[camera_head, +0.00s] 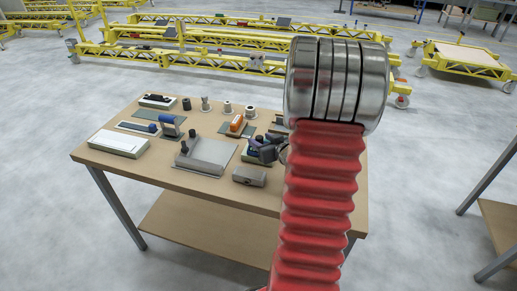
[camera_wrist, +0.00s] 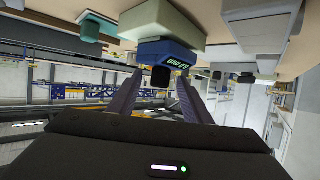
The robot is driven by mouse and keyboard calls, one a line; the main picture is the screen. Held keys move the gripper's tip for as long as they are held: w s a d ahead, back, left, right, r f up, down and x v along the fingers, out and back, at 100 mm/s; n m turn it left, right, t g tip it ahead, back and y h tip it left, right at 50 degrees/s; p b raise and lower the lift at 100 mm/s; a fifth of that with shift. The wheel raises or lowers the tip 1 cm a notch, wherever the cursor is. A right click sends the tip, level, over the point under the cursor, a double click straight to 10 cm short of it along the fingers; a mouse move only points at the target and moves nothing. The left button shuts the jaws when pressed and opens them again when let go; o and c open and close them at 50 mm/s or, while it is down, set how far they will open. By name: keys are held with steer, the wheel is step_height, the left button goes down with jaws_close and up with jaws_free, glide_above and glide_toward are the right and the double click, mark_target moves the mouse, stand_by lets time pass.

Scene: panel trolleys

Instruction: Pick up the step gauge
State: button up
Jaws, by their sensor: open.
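In the wrist view a blue block with a lit digital display (camera_wrist: 172,55) and a dark tip appears to be the step gauge. It adjoins a pale green block (camera_wrist: 165,22); I cannot tell whether they are one piece. My gripper (camera_wrist: 160,77) is open, its two dark fingers spread to either side of the dark tip. I cannot tell whether they touch it. In the head view my dark gripper (camera_head: 266,151) is low over the right part of the wooden table (camera_head: 155,172). It and my red arm partly hide what lies there, including the gauge.
An orange-topped tool (camera_head: 237,123) lies behind my gripper, and a grey block (camera_head: 249,176) in front. A grey plate with dark knobs (camera_head: 205,158), a white box (camera_head: 118,143) and several small cylinders share the table. Yellow trolleys (camera_head: 190,57) stand beyond; open floor surrounds the table.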

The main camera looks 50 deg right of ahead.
steer(key=shift+c, duration=0.7)
jaws_close()
